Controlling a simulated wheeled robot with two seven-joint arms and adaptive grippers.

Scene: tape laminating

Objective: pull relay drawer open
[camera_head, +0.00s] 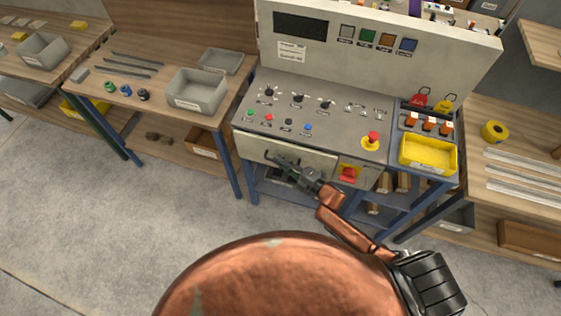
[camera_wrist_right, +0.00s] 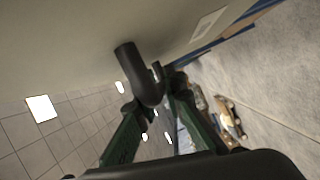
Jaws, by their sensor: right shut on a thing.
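The relay drawer (camera_head: 312,164) is a pale front panel below the sloped control desk, with a dark bar handle. In the head view no clear gap shows around the panel. My right gripper (camera_head: 273,158) reaches up to the handle from the lower right. In the right wrist view, the dark curved handle (camera_wrist_right: 142,72) stands out from the pale drawer front (camera_wrist_right: 75,35). The two green fingers of my right gripper (camera_wrist_right: 157,100) are shut on the handle. The fingers partly hide the handle in the head view. My left gripper is out of view.
A red switch on a yellow plate (camera_head: 348,174) sits right of the drawer. A yellow tray (camera_head: 428,154) is on the desk's right side. A wooden bench with a grey bin (camera_head: 197,91) stands to the left. The floor (camera_head: 120,220) before the drawer is clear.

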